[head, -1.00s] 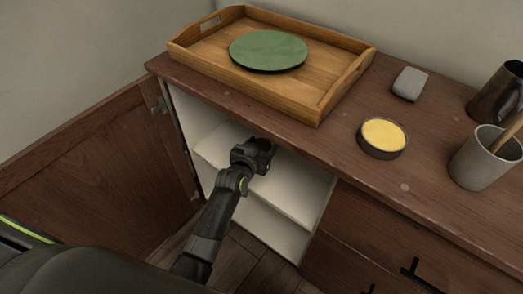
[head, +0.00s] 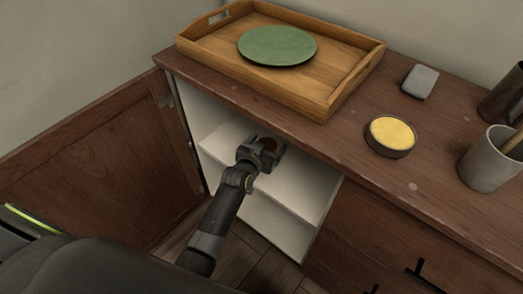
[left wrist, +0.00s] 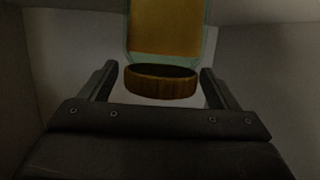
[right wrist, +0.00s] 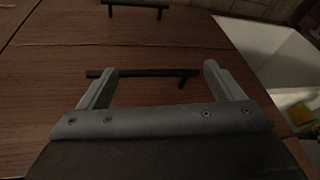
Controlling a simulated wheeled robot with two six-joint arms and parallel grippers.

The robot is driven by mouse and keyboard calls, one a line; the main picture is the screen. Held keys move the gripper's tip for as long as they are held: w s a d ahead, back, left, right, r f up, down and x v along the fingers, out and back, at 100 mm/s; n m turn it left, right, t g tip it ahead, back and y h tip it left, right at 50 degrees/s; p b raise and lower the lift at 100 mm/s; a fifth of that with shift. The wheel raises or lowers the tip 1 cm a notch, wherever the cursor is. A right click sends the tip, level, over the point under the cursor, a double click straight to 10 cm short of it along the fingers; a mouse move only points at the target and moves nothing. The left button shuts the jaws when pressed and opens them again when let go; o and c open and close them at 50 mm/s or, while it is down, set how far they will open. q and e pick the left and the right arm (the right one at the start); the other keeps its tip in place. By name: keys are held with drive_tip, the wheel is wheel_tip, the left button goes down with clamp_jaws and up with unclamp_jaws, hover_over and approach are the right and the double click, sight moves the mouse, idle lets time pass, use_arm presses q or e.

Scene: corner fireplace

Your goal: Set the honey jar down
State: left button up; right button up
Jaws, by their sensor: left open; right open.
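The honey jar (left wrist: 165,30) shows in the left wrist view as amber contents in pale green glass, with a brown lid (left wrist: 160,84). It is inside the open cabinet, at the white shelf (head: 300,196). My left gripper (head: 268,150) reaches into the cabinet, open, with its fingers on either side of the lid and gaps showing in the left wrist view (left wrist: 158,80). In the head view only a bit of brown shows between the fingers. The jar's base is hidden. My right gripper (right wrist: 155,80) is open and empty before a drawer front.
The cabinet door (head: 100,170) stands open at left. On the countertop are a wooden tray (head: 345,88) with a green plate (head: 278,45), a yellow-topped round tin (head: 391,136), a grey block (head: 420,82) and a grey cup (head: 487,165). A black drawer handle (right wrist: 140,74) is near my right gripper.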

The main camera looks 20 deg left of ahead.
use_arm(q)
drive_tip(key=p+v, duration=0.2)
drive_tip(key=v, duration=0.9)
drive_tip(key=s+a+f+n+g, duration=0.1)
drive_tip(key=s+a+f+g, duration=0.1)
drive_tip(key=s, duration=0.7)
drive_tip(key=s+a+f+n+g, duration=0.1)
drive_tip(key=s+f+g, duration=0.3)
drive_tip(key=s, duration=0.6)
drive_tip(key=s+a+f+n+g+y, duration=0.1)
drive_tip(key=s+a+f+g, duration=0.3)
drive_tip(key=s, duration=0.5)
drive_tip(key=shift+s+g, duration=0.2)
drive_tip(key=shift+g, duration=0.6)
use_arm(e)
drive_tip(key=f, duration=0.1)
drive_tip(key=s+f+g, duration=0.1)
drive_tip(key=shift+d+f, duration=0.3)
drive_tip(key=shift+d, duration=0.1)
use_arm(q)
drive_tip(key=shift+a+f, duration=0.1)
use_arm(e)
drive_tip(key=shift+w, duration=0.15)
